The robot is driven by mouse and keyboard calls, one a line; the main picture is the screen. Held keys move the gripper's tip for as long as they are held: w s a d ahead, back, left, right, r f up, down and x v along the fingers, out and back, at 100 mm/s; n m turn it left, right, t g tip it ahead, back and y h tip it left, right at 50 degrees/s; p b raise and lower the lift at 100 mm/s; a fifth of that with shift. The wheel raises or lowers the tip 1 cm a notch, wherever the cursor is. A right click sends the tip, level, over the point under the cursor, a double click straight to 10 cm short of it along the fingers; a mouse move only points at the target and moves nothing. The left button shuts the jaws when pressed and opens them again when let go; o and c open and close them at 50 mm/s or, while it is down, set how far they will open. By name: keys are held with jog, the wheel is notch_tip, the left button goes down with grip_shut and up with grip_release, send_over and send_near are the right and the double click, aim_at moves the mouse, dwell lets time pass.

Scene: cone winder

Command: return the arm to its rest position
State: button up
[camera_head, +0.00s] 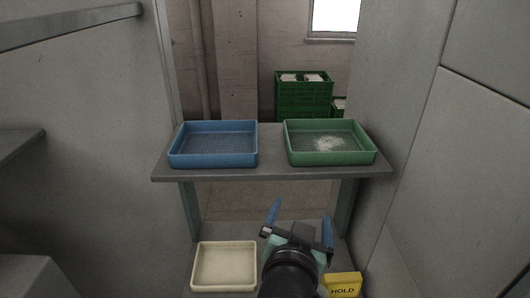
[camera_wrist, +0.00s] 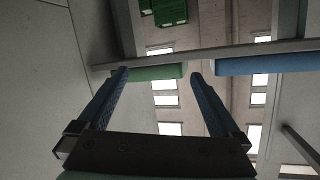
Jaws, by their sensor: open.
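My gripper (camera_head: 300,224) is in the lower middle of the head view, in front of the table and below its top. Its two blue fingers stand apart with nothing between them. In the wrist view my gripper (camera_wrist: 160,85) is also open and empty. Beyond its fingers the wrist view shows the green tray (camera_wrist: 158,73) and the blue tray (camera_wrist: 262,65), seen at the table's edge. My dark arm reaches up from the bottom edge of the head view.
On the grey table (camera_head: 270,172) stand an empty-looking blue tray (camera_head: 212,160) and a green tray (camera_head: 335,158) holding white material. Below are a cream tray (camera_head: 224,289) and a yellow HOLD block (camera_head: 342,285). Grey walls close in both sides. Green crates (camera_head: 304,100) stand behind.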

jog(key=s+a+r+n+t+y, duration=0.1)
jog(key=a+r+t, duration=0.15)
jog(key=r, duration=0.75)
jog(key=a+r+n+t, duration=0.1)
jog(key=r+t, duration=0.3)
jog(key=r, duration=0.7)
jog(key=s+a+r+n+t+y, duration=0.1)
jog(key=s+r+t, duration=0.2)
jog(key=s+r, duration=0.3)
jog(key=s+a+r+n+t+y, duration=0.1)
jog(key=s+r+n+t, duration=0.1)
jog(key=s+r, duration=0.4)
notch_tip(320, 180, up, 6)
jog(key=shift+a+f+t, duration=0.15)
jog(key=shift+a+t, duration=0.2)
jog(key=shift+t, duration=0.4)
jog(key=shift+s, duration=0.1)
